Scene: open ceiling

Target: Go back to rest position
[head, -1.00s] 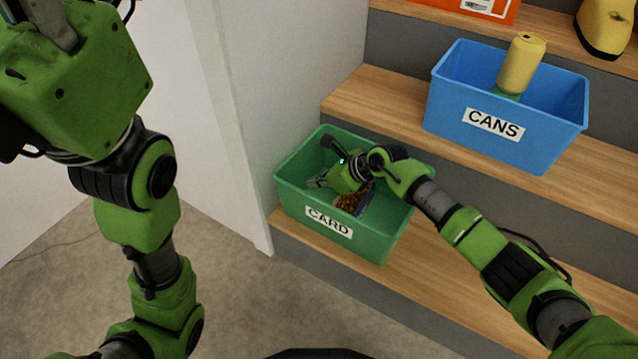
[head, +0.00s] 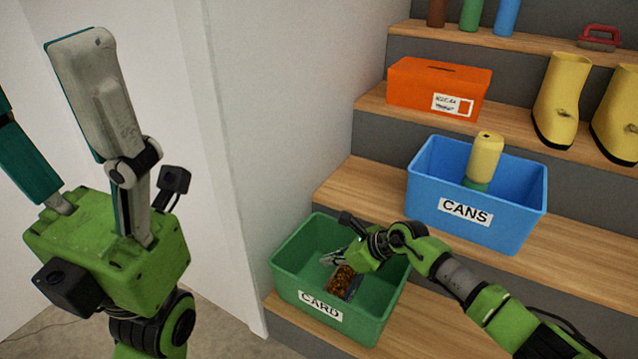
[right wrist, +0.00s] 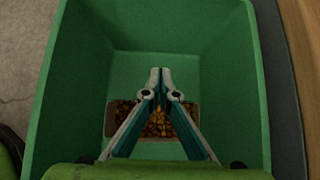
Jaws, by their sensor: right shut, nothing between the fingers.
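My right gripper (head: 330,257) is over the green CARD bin (head: 288,277), its fingers pointing into it. In the right wrist view its fingertips (right wrist: 160,72) meet with nothing between them. A flat packet with a brown food picture (head: 342,279) lies in the bin; it also shows behind the fingers in the right wrist view (right wrist: 158,122). I cannot tell whether the fingers touch it. My left gripper (head: 38,75) is raised at the left of the head view. Its two fingers are spread apart and empty; one is partly cut off by the frame edge.
A blue CANS bin (head: 475,232) with a yellow can (head: 484,160) stands one step up. An orange box (head: 438,85) and yellow boots (head: 562,100) are on the step above. A white wall (head: 290,120) rises close left of the green bin.

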